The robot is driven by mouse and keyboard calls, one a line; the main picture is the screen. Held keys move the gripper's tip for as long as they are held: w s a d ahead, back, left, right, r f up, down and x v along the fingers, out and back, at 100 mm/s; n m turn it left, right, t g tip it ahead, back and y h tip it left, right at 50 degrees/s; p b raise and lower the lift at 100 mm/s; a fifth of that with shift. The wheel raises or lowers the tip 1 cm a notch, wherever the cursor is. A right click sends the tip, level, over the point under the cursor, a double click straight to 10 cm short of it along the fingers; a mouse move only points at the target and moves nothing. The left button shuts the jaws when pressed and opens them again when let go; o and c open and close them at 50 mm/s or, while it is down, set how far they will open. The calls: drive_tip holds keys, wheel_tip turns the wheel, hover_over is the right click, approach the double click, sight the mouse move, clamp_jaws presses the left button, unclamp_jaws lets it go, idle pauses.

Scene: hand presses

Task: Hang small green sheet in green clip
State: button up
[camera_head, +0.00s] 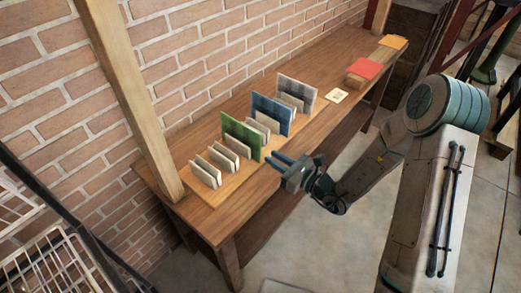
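A green sheet (242,136) stands upright among small cream plates (206,172) on a light wooden board (231,184) on the table. I cannot tell whether it is the small green sheet, and I cannot make out a green clip. My gripper (275,160) is just right of and in front of the green sheet, near the table's front edge. Its two blue fingers point left toward the board, with a narrow gap between them and nothing seen in it. They look apart from the sheet.
A blue sheet (271,114) and a grey sheet (297,90) stand farther along the board with more cream plates. A pale square card (336,95), a red-topped block (364,69) and an orange flat piece (393,42) lie farther right. A wooden post (130,95) rises at left; a brick wall is behind.

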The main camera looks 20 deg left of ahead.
drive_tip(key=shift+x, duration=2.75)
clamp_jaws()
wheel_tip(320, 180, up, 8)
drive_tip(key=p, duration=0.5)
drive_tip(key=shift+f, duration=0.25)
drive_tip(key=shift+d, duration=0.1)
drive_tip(key=v, duration=0.7)
